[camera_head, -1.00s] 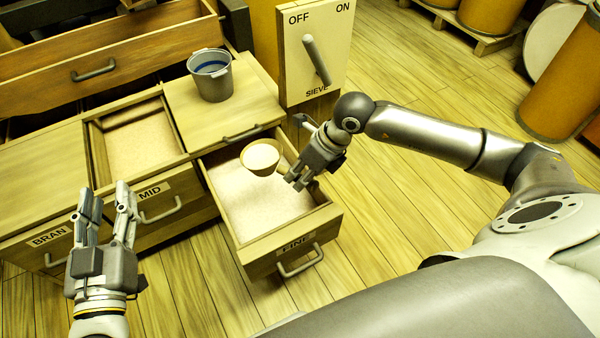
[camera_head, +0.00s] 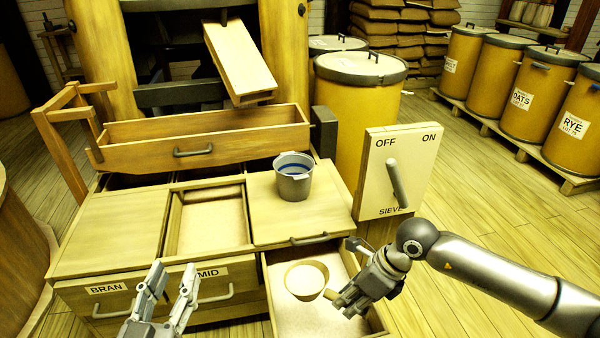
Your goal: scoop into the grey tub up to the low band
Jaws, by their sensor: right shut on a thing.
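The grey tub (camera_head: 293,182) stands upright on the closed wooden lid at the right of the bin cabinet. A blue band shows on its inner wall; its bottom is hidden. My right gripper (camera_head: 347,296) is shut on the handle of the round scoop (camera_head: 305,282), over the open FINE drawer (camera_head: 267,297). The scoop's mouth faces up and pale material shows inside; how full it is I cannot tell. Pale meal (camera_head: 300,318) lies in the drawer below. My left gripper (camera_head: 172,284) is open and empty in front of the BRAN and MID drawers.
The sieve board (camera_head: 415,160) stands right of the tub, its lever (camera_head: 396,183) leaning toward OFF. An open compartment (camera_head: 212,215) with pale meal lies left of the tub. A long wooden trough (camera_head: 200,135) and a chute (camera_head: 240,60) are behind.

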